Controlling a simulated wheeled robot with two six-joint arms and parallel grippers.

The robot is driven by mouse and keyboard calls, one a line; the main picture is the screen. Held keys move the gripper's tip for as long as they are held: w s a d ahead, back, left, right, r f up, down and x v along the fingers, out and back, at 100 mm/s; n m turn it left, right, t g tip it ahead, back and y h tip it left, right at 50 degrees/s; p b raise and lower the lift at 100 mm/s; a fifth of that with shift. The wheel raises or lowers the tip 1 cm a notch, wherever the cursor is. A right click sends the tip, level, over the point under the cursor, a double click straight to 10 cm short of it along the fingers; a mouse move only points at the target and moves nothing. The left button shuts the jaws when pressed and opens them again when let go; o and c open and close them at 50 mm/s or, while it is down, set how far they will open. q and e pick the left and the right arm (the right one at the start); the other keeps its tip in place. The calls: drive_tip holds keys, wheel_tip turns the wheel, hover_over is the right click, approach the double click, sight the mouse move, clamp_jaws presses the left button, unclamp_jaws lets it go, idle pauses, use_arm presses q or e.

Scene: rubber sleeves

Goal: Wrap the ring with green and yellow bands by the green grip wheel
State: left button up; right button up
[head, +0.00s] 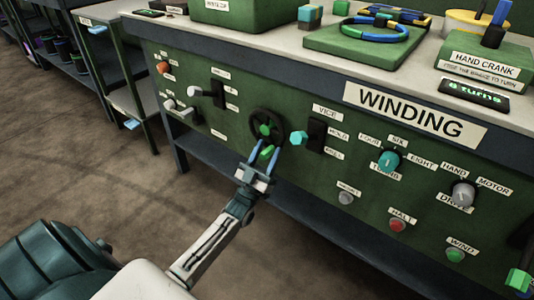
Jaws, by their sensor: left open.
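A blue ring (403,37) with green and yellow parts lies on a flat green block on the bench top, at the upper right. A dark handwheel (254,116) with a green hub is on the green front panel, left of the middle. My left gripper (264,152) is open at the wheel's lower rim. A small green piece, which looks like the wheel's grip, shows between its blue fingers; I cannot tell whether they touch it. My right gripper is not in view.
The panel also carries a vice lever (299,138), a teal knob (388,160), a grey drive knob (463,193), a red halt button (397,225) and a green wind button (455,255). A hand crank block (487,62) stands above. Brown floor (95,160) lies open at left.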

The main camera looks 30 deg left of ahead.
use_arm(q)
clamp_jaws()
drive_tip(key=shift+r, duration=0.1)
idle(0.3)
drive_tip(key=shift+a+m+h, duration=0.2)
drive_tip(key=shift+m+h, duration=0.5)
drive_tip(key=shift+m, duration=0.2)
drive_tip(key=a+m+g+h, duration=0.3)
drive_tip(key=m+g+h, duration=0.3)
drive_tip(key=m, duration=0.5)
drive_tip(key=a+r+m+g+h, duration=0.1)
drive_tip(key=a+m+g+h, duration=0.2)
drive_tip(key=m, duration=0.9)
drive_tip(key=g+h, duration=0.3)
drive_tip(key=g, duration=0.1)
drive_tip(key=shift+w+a+h+p, duration=0.3)
drive_tip(key=shift+a, duration=0.05)
drive_tip(key=shift+r, duration=0.1)
